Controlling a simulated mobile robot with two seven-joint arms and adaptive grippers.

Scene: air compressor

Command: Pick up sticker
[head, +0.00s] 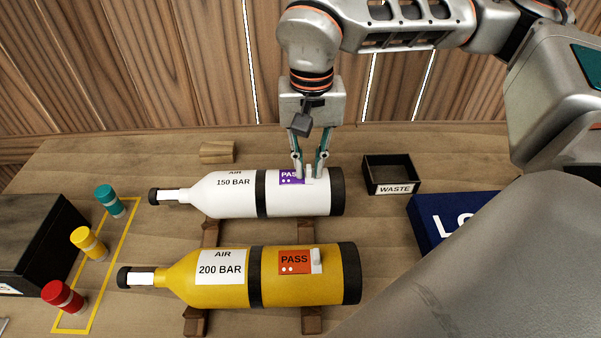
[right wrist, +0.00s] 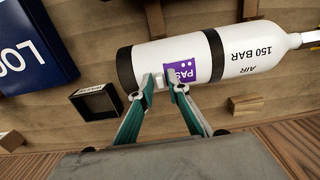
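The purple PASS sticker (head: 288,177) lies on the white 150 BAR cylinder (head: 228,198), with a small white tab at its right end. It also shows in the right wrist view (right wrist: 187,78), beside the white tab (right wrist: 158,80). A second sticker, orange-red and marked PASS (head: 294,262), is on the yellow 200 BAR cylinder (head: 210,288), also with a white tab. My right gripper (head: 308,176) is down at the purple sticker, its fingertips apart on either side of the tab. Contact with the tab cannot be told. My left gripper is not in view.
A black WASTE bin (head: 390,187) stands right of the white cylinder, with a blue box (head: 428,228) in front of it. Teal, yellow and red capped pieces (head: 89,243) stand left by a yellow outline. A black box (head: 35,240) is at far left.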

